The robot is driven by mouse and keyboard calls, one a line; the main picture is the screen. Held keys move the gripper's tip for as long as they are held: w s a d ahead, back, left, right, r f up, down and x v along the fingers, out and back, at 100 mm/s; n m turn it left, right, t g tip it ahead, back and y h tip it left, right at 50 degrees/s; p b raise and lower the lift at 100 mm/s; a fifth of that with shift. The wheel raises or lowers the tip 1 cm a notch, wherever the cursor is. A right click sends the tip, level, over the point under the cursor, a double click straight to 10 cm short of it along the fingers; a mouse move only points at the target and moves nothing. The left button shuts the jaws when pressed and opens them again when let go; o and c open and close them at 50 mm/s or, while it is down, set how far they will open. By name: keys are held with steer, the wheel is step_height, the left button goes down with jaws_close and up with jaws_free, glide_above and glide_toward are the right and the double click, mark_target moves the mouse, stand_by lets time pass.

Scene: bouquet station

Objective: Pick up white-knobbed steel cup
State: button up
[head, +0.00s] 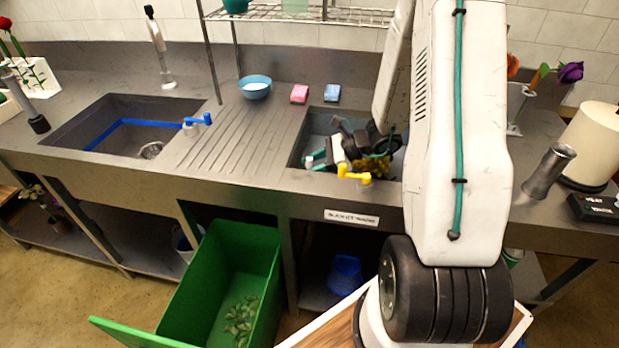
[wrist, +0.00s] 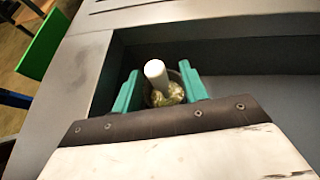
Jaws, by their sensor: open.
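The steel cup (wrist: 164,94) shows in the wrist view as a dark round rim with yellow-green patches inside. Its white knob (wrist: 155,70) stands up, slightly tilted. My gripper (wrist: 160,88) is open, with one teal finger on each side of the cup. I cannot tell whether either finger touches it. The cup's lower part is hidden. In the head view my gripper (head: 320,164) is low in the right sink basin, with a small white tip just beyond its fingers. The cup body is not clear there.
The right basin's walls (wrist: 102,85) are close to my gripper. A green bin (head: 205,290) stands below.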

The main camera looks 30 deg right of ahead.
steer(key=shift+w+a+f, duration=0.15)
steer(key=shift+a+f, duration=0.05)
jaws_close()
steer(key=shift+r, duration=0.2)
